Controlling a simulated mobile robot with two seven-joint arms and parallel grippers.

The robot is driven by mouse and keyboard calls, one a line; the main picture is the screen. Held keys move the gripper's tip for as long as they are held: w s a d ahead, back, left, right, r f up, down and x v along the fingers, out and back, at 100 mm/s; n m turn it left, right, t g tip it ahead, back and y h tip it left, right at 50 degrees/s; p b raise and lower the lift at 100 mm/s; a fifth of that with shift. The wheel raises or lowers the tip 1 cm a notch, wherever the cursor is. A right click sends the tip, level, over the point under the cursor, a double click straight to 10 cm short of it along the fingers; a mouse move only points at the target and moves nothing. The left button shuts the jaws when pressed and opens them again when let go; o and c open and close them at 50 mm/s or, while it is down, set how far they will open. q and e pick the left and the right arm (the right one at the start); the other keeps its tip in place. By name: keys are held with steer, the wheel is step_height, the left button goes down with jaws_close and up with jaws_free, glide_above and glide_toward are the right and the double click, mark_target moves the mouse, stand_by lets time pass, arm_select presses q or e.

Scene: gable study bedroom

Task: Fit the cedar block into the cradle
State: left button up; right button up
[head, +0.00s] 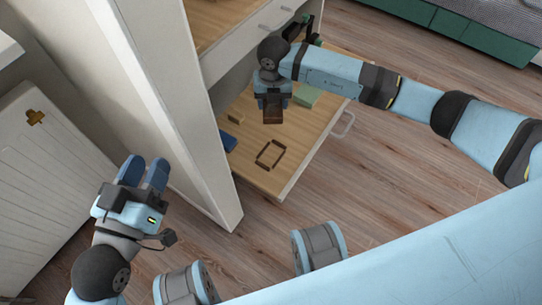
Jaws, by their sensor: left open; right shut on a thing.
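My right gripper (273,104) is shut on a dark brown block, the cedar block (273,117), above a light wooden pull-out surface (283,182). The cradle (270,154), a thin dark rectangular frame, lies on that surface, below the held block in the head view. The block appears apart from the cradle; its exact height is hard to tell. My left gripper (145,166) is open and empty at the left, outside the cabinet, its two blue fingers pointing up in the picture. The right gripper and arm hide part of the surface behind them.
A green block (307,96), a small tan block (236,118) and a blue object (228,142) lie on the same surface. A pale cabinet side panel (190,130) stands between my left gripper and the surface. A handle (344,125) sticks out at its right edge.

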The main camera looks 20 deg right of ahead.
mark_target(272, 106)
steer(key=f+m, duration=0.1)
steer(key=m, duration=0.1)
steer(key=f+m, duration=0.1)
steer(key=m, duration=0.1)
steer(key=s+f+m, duration=0.1)
steer(key=m, duration=0.1)
steer(key=shift+a+f+m, duration=0.2)
steer(key=shift+f+m, duration=0.05)
steer(key=shift+m, duration=0.15)
step_height(272, 106, down, 15)
steer(key=b, duration=0.7)
steer(key=shift+f, duration=0.45)
step_height(272, 106, down, 4)
steer(key=shift+r+b, duration=0.25)
steer(key=shift+b, duration=0.85)
steer(key=shift+f, duration=0.35)
arm_select(q)
steer(key=w+f+m, duration=0.1)
steer(key=w+a+f+m, duration=0.1)
steer(key=m, duration=0.1)
steer(key=w+f+m+h, duration=0.1)
steer(key=shift+a+f+m, duration=0.2)
steer(key=shift+a+m, duration=0.1)
arm_select(e)
steer(key=shift+r, duration=0.1)
arm_select(q)
steer(key=shift+s+f, duration=0.1)
arm_select(e)
steer(key=o, duration=0.9)
